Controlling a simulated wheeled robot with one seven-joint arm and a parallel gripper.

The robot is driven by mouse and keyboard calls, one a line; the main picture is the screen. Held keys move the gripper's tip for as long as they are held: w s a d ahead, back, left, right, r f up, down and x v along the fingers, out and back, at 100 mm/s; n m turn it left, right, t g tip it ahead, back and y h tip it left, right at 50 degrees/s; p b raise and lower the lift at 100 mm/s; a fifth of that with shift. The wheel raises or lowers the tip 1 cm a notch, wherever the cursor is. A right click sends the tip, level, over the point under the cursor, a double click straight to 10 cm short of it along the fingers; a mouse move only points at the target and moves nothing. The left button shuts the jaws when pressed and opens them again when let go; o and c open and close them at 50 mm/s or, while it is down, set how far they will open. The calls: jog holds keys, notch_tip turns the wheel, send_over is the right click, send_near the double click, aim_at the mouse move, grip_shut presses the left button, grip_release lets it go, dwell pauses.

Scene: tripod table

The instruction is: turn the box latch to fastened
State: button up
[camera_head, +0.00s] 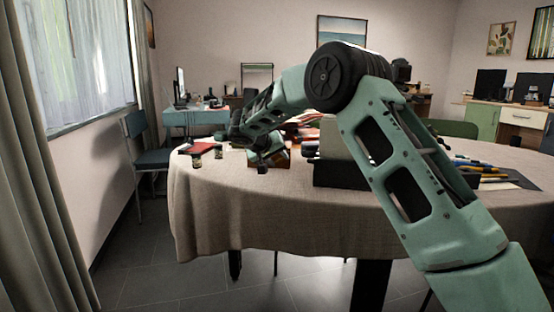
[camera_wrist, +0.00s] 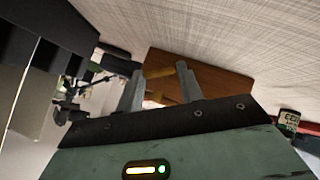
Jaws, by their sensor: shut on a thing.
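The wooden box (camera_wrist: 222,82) is brown and sits on the pale tablecloth in the wrist view. Its side also shows beside my gripper in the head view (camera_head: 283,158). A yellow-brown latch piece (camera_wrist: 158,72) lies at the box's edge, between my two grey fingers. My gripper (camera_wrist: 160,76) is shut on this latch. In the head view my gripper (camera_head: 264,158) is low at the box's left side, and the arm hides part of the box. The latch is too small to make out there, and I cannot tell its exact angle.
A dark box (camera_head: 338,174) stands just right of the wooden box. A red book (camera_head: 197,147) and small jars (camera_head: 197,161) lie to the left. Several pens (camera_head: 474,166) lie at the right. The front left tablecloth (camera_head: 225,190) is clear.

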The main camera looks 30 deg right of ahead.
jog(key=shift+a, duration=0.1)
jog(key=shift+w+a+n+g+h+p, duration=0.15)
jog(key=shift+n+g+h+p, duration=0.3)
jog(key=shift+h, duration=0.25)
jog(key=shift+w+a+f+n+g+h+p, duration=0.1)
jog(key=shift+n+g+h+p, duration=0.15)
jog(key=shift+n+h, duration=0.35)
jog(key=shift+f+n+g+h+p, duration=0.1)
jog(key=shift+n+h+p, duration=0.25)
jog(key=shift+h, duration=0.45)
jog(key=o, duration=1)
jog(key=shift+f, duration=0.1)
